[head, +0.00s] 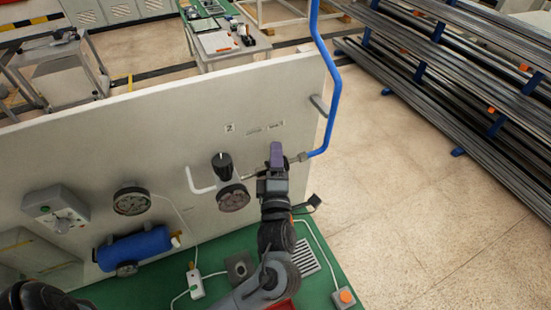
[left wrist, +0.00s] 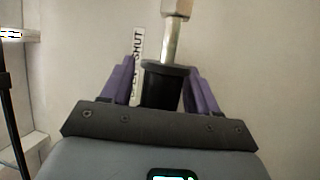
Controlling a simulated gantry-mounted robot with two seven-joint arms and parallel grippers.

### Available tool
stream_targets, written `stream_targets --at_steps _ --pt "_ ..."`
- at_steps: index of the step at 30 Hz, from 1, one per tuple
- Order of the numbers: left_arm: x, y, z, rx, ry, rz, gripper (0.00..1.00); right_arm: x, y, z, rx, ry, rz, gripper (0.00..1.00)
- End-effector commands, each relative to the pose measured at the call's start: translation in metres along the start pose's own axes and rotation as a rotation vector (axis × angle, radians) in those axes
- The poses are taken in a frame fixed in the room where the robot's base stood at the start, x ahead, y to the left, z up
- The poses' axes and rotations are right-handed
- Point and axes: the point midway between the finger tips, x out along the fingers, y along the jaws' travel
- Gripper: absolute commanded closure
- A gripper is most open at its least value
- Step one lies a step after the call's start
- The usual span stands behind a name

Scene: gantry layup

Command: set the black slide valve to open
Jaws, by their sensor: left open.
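The black slide valve (left wrist: 164,85) shows in the left wrist view as a black sleeve with a wider rim on a metal pipe. My left gripper (left wrist: 161,66) is open, with one purple finger on each side of the sleeve. I cannot tell whether the fingers touch it. A label on the panel behind reads SHUT (left wrist: 138,48); its other word is partly covered. In the head view my left gripper (head: 277,153) is at the pipe line by the panel and hides the valve. My right gripper is not in view.
A blue pipe (head: 334,95) rises right of my left gripper. A black knob (head: 222,165) and a round gauge (head: 233,197) are close on its left. A blue cylinder (head: 135,247) and a grey switch box (head: 56,206) are farther left on the white panel (head: 150,130).

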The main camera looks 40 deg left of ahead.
Motion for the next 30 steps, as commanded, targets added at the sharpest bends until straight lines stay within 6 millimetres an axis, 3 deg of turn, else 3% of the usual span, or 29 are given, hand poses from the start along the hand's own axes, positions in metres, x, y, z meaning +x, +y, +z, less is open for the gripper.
stream_targets --at_steps 8,21,30 --pt "-0.019 -0.003 0.001 -0.001 -0.003 -0.002 0.40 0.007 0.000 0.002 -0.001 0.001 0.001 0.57" --pt "-0.090 -0.003 0.000 -0.001 -0.001 -0.003 0.40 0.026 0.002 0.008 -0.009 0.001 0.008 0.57" --pt "-0.108 0.000 -0.001 0.000 0.001 0.000 0.40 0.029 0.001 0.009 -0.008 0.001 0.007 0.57"
